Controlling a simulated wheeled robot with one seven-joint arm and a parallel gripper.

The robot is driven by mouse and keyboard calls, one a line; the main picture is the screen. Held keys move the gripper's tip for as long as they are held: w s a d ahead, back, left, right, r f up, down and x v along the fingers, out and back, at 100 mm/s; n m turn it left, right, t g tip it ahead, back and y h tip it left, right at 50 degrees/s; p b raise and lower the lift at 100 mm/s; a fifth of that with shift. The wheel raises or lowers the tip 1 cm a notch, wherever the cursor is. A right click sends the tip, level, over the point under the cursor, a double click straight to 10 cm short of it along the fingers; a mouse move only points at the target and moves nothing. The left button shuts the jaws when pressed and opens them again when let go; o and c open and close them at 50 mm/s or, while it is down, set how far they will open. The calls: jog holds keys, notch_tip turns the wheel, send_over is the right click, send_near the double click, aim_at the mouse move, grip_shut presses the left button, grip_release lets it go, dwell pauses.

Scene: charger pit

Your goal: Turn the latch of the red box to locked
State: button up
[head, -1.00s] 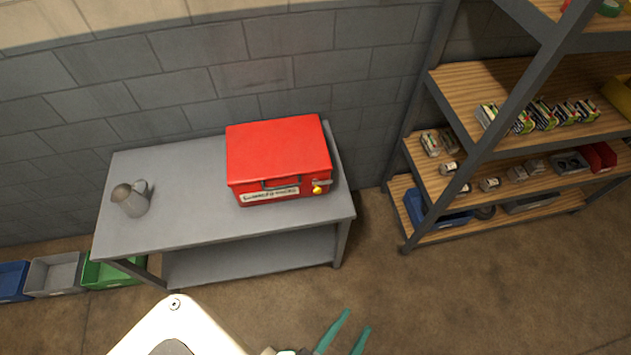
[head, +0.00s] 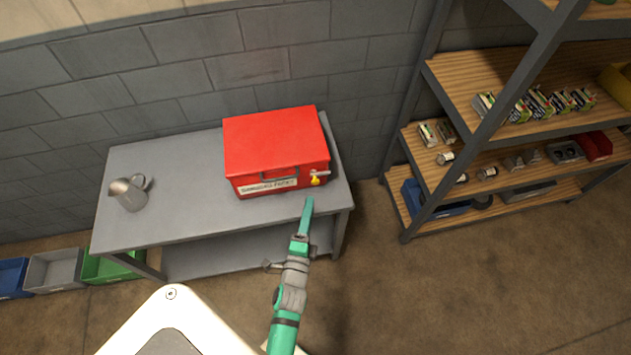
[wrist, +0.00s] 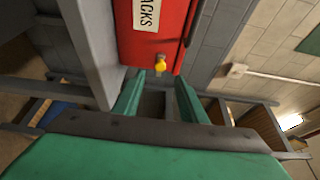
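The red box (head: 274,150) stands shut on the right end of the grey table, with a label and a dark handle on its front. Its latch (head: 316,179), a yellow knob with a small grey lever, is at the front's right side. In the head view the lever points right, roughly level. The yellow knob also shows in the wrist view (wrist: 160,66), ahead of the fingers. My gripper (head: 308,205) is just in front of and below the latch, apart from it. In the wrist view its two green fingers (wrist: 159,98) are spread with nothing between them.
The grey table (head: 180,225) also holds a metal jug (head: 130,194) at its left. A shelf rack (head: 480,150) with small goods stands to the right. Blue, grey and green bins (head: 53,270) sit on the floor at left. Floor between table and rack is clear.

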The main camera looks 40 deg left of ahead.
aim_at(315, 184)
jog(key=x, duration=1)
jog(key=shift+w, duration=0.2)
grip_shut()
